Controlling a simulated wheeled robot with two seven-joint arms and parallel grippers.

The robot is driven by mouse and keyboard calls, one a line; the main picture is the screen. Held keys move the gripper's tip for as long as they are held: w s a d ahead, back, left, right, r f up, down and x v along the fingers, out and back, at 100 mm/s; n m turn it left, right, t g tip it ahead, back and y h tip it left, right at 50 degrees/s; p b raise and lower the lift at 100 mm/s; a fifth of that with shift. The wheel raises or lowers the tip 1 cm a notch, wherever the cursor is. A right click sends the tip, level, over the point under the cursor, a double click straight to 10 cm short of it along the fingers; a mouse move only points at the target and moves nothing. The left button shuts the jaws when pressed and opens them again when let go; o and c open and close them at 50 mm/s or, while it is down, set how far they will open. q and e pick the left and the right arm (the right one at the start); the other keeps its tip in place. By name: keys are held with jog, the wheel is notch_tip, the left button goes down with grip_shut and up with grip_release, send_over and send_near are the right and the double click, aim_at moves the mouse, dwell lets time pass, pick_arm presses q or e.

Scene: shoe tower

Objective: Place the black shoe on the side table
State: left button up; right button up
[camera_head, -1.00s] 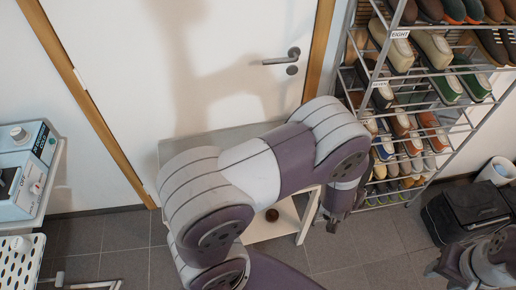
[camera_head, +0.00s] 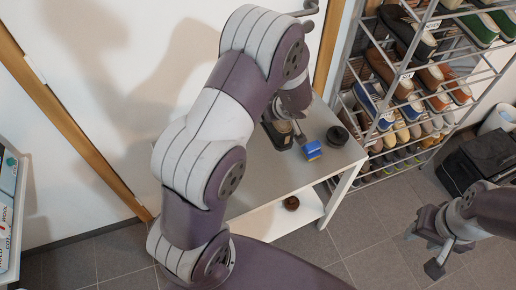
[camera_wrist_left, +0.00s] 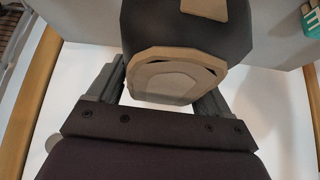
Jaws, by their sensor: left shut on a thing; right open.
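The black shoe (camera_head: 277,138) shows in the head view at the side table's far part, partly hidden by my left arm. In the left wrist view the dark shoe (camera_wrist_left: 185,42), with a pale tan-grey end, sits between the fingers. My left gripper (camera_wrist_left: 158,82) is shut on it. I cannot tell whether the shoe touches the tabletop. The side table (camera_head: 262,182) has a pale grey top and a lower shelf; my left arm hides its left part. My right gripper (camera_head: 432,248) is open and empty over the floor at the right.
On the tabletop are a blue block-like item (camera_head: 312,150) and a round black item (camera_head: 338,136), close to the left gripper. A round brown item (camera_head: 291,203) is on the lower shelf. A metal shoe rack (camera_head: 400,125) stands right of the table. The tabletop's front is clear.

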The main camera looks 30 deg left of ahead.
pick_arm(q)
jog(key=s+f+b, duration=0.1)
jog(key=s+f, duration=0.1)
jog(key=s, duration=0.1)
jog(key=s+f+b, duration=0.1)
jog(key=s+f, duration=0.1)
jog(key=shift+s+a+b, duration=0.2)
jog(key=shift+a+b, duration=0.1)
jog(key=shift+a, duration=0.1)
jog(key=f, duration=0.1)
jog(key=f+b, duration=0.2)
jog(key=shift+s+f, duration=0.3)
jog(key=shift+f, duration=0.1)
jog(key=shift+w+f, duration=0.1)
jog(key=shift+f, duration=0.05)
pick_arm(e)
notch_tip(320, 180, down, 7)
jog(key=shift+w+r, duration=0.15)
jog(key=shift+r, duration=0.05)
